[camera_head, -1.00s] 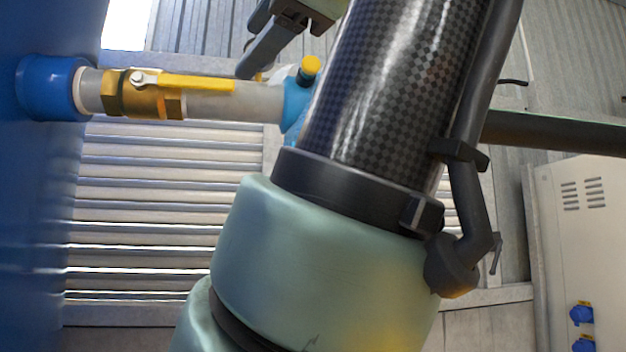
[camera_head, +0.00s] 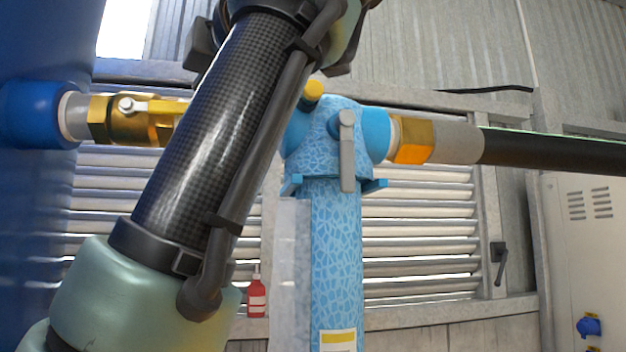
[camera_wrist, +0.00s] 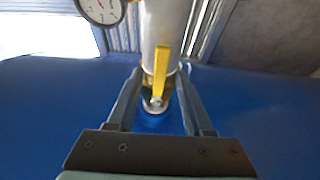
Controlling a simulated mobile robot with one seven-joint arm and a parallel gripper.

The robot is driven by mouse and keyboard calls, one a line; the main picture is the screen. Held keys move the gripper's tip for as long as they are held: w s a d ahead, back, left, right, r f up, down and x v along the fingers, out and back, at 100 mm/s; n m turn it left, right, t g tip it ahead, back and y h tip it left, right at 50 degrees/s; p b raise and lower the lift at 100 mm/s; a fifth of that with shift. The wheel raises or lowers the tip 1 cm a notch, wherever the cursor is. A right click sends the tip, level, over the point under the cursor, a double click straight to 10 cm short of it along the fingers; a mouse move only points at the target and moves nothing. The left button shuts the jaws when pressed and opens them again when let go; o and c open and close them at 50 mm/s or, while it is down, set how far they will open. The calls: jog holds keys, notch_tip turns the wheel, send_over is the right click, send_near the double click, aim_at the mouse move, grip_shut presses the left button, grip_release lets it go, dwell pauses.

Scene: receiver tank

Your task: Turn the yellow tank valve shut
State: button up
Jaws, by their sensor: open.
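The yellow valve lever (camera_head: 160,107) lies along the pipe, on the brass valve body (camera_head: 98,120) beside the blue tank (camera_head: 45,200). My arm hides the lever's right end in the head view. In the wrist view the yellow lever (camera_wrist: 161,72) points up the picture, along the pale pipe, with its pivot near the tank. My gripper (camera_wrist: 158,74) is open, its two fingers appearing on either side of the lever and valve. Nothing is held between them. I cannot tell how far the fingertips are from the lever, and no contact shows.
A blue patterned filter housing (camera_head: 335,230) with a grey lever (camera_head: 347,150) stands right of my arm. A dark pipe (camera_head: 550,150) runs off to the right. A round gauge (camera_wrist: 101,8) shows at the wrist view's top left. A red bottle (camera_head: 257,297) stands behind.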

jog(key=shift+w+a, duration=0.25)
jog(key=shift+w, duration=0.1)
grip_shut()
dwell(1.2)
